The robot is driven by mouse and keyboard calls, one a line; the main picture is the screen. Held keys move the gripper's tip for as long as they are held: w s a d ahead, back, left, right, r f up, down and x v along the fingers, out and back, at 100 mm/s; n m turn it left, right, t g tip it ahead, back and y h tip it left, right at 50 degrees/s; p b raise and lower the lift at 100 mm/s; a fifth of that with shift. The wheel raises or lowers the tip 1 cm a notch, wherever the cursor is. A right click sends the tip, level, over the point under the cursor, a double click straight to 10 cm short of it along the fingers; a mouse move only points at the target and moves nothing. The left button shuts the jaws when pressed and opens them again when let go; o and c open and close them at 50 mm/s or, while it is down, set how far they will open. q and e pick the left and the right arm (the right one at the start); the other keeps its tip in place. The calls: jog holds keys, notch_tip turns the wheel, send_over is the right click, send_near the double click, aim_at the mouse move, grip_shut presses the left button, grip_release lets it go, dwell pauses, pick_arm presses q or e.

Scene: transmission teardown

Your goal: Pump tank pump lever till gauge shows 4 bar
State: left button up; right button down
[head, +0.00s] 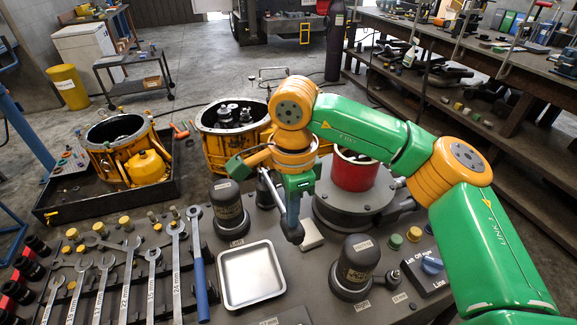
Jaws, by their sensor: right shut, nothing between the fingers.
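My right gripper (293,232) points down over the grey bench, between the two black domes. Its fingers are shut with nothing between them. A white block (311,234) lies just right of the fingertips; I cannot tell whether they touch. A red drum (355,174) stands on a round grey base behind and right of the gripper, partly hidden by my arm. A dark upright part (265,192) beside the gripper is partly covered; I cannot tell whether it is the pump lever. I cannot make out a pressure gauge or its reading. My left gripper is not in view.
Black domes stand at left (229,206) and right (356,262). A square metal tray (251,299) lies in front. Several wrenches (132,265) lie at left. A blue selector knob (432,266) is at right. Orange housings (130,170) stand behind.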

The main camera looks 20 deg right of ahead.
aim_at(292, 229)
notch_tip(292, 229, down, 4)
jog(key=shift+s+r+b, duration=0.15)
jog(key=shift+r+b, duration=0.05)
jog(key=shift+b, duration=1.05)
notch_tip(292, 229, down, 3)
jog(key=shift+b, duration=1.25)
jog(key=shift+w+r+p, duration=0.25)
jog(key=shift+r+p, duration=0.3)
jog(key=shift+p, duration=0.05)
notch_tip(292, 229, up, 7)
jog(key=p, duration=0.6)
jog(key=shift+r, duration=0.15)
jog(key=shift+s, duration=0.1)
notch_tip(292, 229, up, 6)
jog(key=p, duration=0.4)
jog(key=shift+p, duration=0.35)
